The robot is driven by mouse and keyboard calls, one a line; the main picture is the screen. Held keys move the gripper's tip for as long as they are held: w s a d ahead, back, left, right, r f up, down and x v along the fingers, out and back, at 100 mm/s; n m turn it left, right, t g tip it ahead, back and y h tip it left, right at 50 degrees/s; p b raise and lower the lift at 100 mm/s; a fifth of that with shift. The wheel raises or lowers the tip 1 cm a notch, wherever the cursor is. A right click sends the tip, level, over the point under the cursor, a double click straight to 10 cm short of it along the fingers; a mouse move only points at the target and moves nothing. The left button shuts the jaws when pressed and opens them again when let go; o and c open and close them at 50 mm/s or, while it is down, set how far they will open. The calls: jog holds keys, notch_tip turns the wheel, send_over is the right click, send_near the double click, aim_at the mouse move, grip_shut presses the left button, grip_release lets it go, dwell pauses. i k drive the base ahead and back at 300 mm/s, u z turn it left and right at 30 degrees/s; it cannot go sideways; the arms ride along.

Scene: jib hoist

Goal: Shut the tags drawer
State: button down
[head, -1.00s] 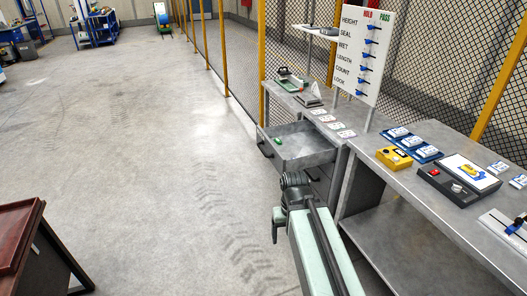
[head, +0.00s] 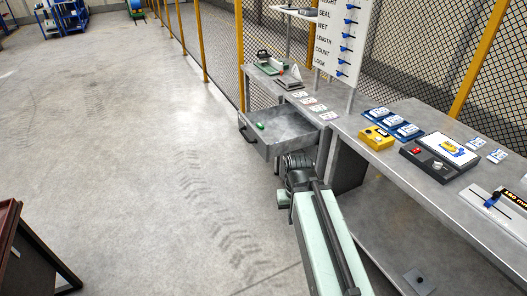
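The tags drawer (head: 287,136) is a grey metal drawer pulled out from the cabinet under the left part of the bench, in the head view. It has a dark handle (head: 249,131) on its front, and a small green item (head: 261,125) lies inside. My arm reaches forward from the bottom of the view, and its dark end (head: 297,172) is just in front of and below the drawer's near side. The fingers of my gripper cannot be made out, so its opening is hidden. I cannot tell whether it touches the drawer.
The grey bench (head: 400,165) runs along the right, with a yellow box (head: 376,138), blue trays and a dark device (head: 438,158) on it. A label board (head: 340,40) stands behind. A dark red-topped stand (head: 12,225) is at lower left. The floor (head: 130,150) left of the drawer is clear.

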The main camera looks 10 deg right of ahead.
aim_at(284, 124)
jog(key=z, duration=0.05)
jog(key=i, duration=1.35)
jog(key=u, duration=2.4)
